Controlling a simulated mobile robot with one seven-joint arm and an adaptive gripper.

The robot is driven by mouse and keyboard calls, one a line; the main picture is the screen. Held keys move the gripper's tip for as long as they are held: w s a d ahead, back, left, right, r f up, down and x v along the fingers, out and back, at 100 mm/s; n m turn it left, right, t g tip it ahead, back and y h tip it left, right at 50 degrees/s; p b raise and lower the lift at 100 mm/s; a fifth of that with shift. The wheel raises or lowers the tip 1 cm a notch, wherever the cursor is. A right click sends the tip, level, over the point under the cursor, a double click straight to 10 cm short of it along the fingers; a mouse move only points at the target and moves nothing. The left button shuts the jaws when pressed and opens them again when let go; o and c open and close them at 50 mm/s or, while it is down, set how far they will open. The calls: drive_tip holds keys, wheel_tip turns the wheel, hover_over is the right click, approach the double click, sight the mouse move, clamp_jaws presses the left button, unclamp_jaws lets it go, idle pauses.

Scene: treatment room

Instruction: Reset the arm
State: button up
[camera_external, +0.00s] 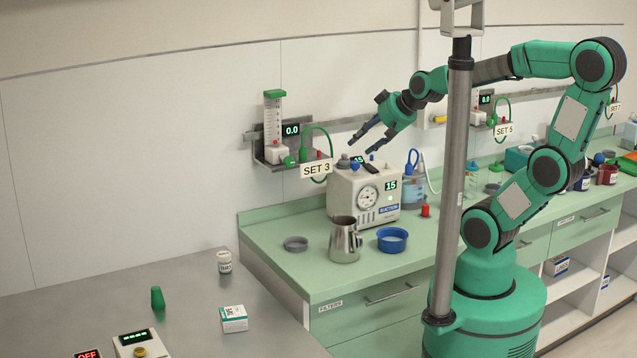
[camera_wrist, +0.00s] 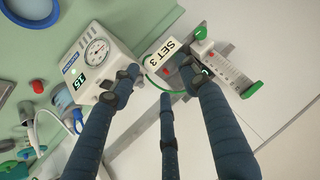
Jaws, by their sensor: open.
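My green arm (camera_external: 550,165) stands behind a grey pole and reaches up and to the left. My gripper (camera_external: 368,143) is raised over the counter, above the suction unit, with its fingers spread and pointing down to the left. No object shows between the fingers. In the wrist view, my gripper's three dark blue fingers (camera_wrist: 165,85) are apart and empty. The white suction unit (camera_external: 345,194), with a dial and a "15" display, also shows at the left of the wrist view (camera_wrist: 92,62). The SET 3 flowmeter (camera_external: 276,125) is on the wall left of my gripper.
A metal jug (camera_external: 345,241), a blue bowl (camera_external: 392,240) and a grey dish (camera_external: 295,243) stand on the green counter (camera_external: 275,265). A grey pole (camera_external: 452,190) rises in front of my arm. The steel table (camera_external: 190,285) holds a white bottle, a box and a green item.

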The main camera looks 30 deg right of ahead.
drive_tip(key=s+d+m+g+h, duration=0.1)
drive_tip(key=s+d+g+h, duration=0.2)
drive_tip(key=s+d, duration=0.9)
drive_tip(key=shift+s+d, duration=0.2)
drive_tip(key=shift+d, duration=0.3)
